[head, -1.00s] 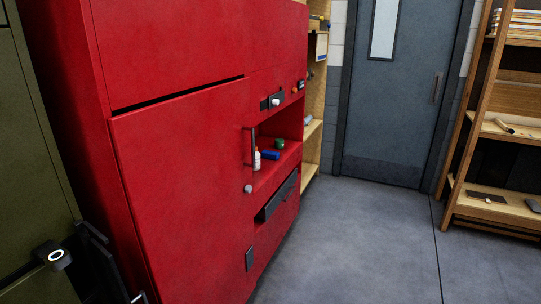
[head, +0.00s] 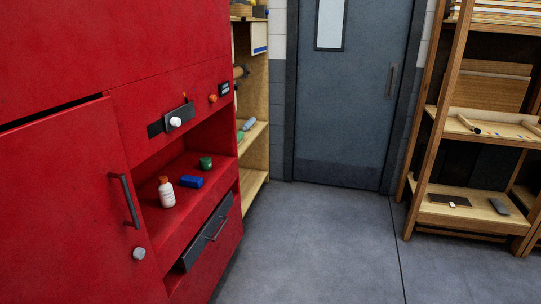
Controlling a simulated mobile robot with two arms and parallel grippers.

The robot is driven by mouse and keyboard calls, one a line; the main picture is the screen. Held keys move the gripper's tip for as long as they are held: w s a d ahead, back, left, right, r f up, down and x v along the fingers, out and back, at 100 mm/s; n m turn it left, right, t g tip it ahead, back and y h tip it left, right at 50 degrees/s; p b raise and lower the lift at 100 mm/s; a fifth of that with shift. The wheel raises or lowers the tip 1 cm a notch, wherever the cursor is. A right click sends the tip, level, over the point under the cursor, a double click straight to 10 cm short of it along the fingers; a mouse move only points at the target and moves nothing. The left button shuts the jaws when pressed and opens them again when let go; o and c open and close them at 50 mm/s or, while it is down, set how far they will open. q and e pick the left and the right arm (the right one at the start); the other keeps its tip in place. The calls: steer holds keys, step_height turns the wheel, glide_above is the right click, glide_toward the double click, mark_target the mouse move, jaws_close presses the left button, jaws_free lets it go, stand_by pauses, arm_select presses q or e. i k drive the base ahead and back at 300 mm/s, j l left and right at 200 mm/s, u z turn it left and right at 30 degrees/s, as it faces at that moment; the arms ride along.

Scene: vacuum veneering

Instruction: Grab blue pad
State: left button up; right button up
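A small blue block, which looks like the blue pad (head: 192,182), lies in the open niche of the red cabinet (head: 60,170) in the head view. A white bottle with an orange cap (head: 166,192) stands to its left. A small green round container (head: 206,163) sits behind it to the right. Neither of my grippers shows in the head view.
The red cabinet has a door handle (head: 131,201), a grey knob (head: 139,253) and a dark drawer (head: 205,232) below the niche. A wooden shelf (head: 256,130) stands beyond it. A wooden rack (head: 470,210) is at the right, a grey door (head: 345,100) at the back. The grey floor (head: 310,240) between is clear.

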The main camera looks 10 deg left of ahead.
mark_target(187, 181)
steer(key=i+u, duration=0.1)
steer(key=i, duration=0.9)
steer(key=i+l+u, duration=0.1)
steer(key=i, duration=0.9)
steer(key=l, duration=0.1)
